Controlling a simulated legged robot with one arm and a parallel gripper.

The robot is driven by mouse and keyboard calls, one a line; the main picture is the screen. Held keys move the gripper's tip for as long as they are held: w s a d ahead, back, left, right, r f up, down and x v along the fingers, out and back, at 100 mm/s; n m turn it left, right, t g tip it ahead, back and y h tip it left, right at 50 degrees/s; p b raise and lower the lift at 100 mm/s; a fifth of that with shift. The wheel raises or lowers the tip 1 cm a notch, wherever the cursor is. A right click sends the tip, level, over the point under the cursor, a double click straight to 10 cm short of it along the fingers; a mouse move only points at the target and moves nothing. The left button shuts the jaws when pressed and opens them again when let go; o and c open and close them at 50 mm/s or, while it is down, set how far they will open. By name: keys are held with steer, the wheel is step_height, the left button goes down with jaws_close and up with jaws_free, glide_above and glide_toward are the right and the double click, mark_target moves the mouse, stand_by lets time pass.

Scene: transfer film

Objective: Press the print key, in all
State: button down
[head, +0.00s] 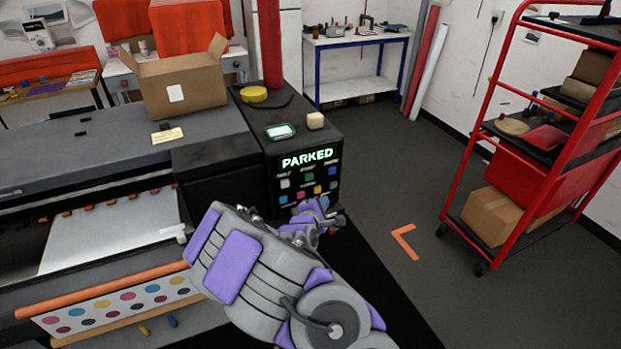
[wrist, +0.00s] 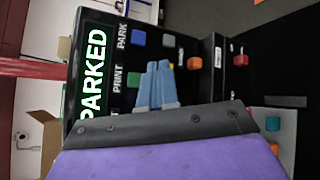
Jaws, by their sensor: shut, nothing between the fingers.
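The print key is the green key (wrist: 134,80) beside the PRINT label (wrist: 118,77) in the wrist view, where the panel appears turned sideways. It also shows as the green key in the head view (head: 309,177), under the lit display (head: 307,158) reading PARKED. A blue key (wrist: 139,38) sits by the PARK label. My gripper (wrist: 159,64) is shut and empty, with its fingers over the panel near the green key and a yellow key. Whether it touches the panel cannot be told. In the head view my gripper (head: 322,208) is low in front of the panel.
More keys lie close by, including an orange one (wrist: 194,63) and a red one (wrist: 238,60). A cardboard box (head: 185,85) and a yellow tape roll (head: 254,94) rest on the printer. A red shelf cart (head: 447,190) stands right; the floor between is clear.

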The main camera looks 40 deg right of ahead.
mark_target(309, 177)
steer(key=w+d+p, duration=0.2)
steer(key=w, duration=0.6)
steer(key=shift+w+d, duration=0.3)
stand_by(1.1)
steer(key=shift+d+f, duration=0.15)
steer(key=shift+d, duration=0.15)
steer(key=shift+a, duration=0.15)
stand_by(0.3)
steer(key=shift+w+p, duration=0.3)
steer(key=shift+p, duration=0.45)
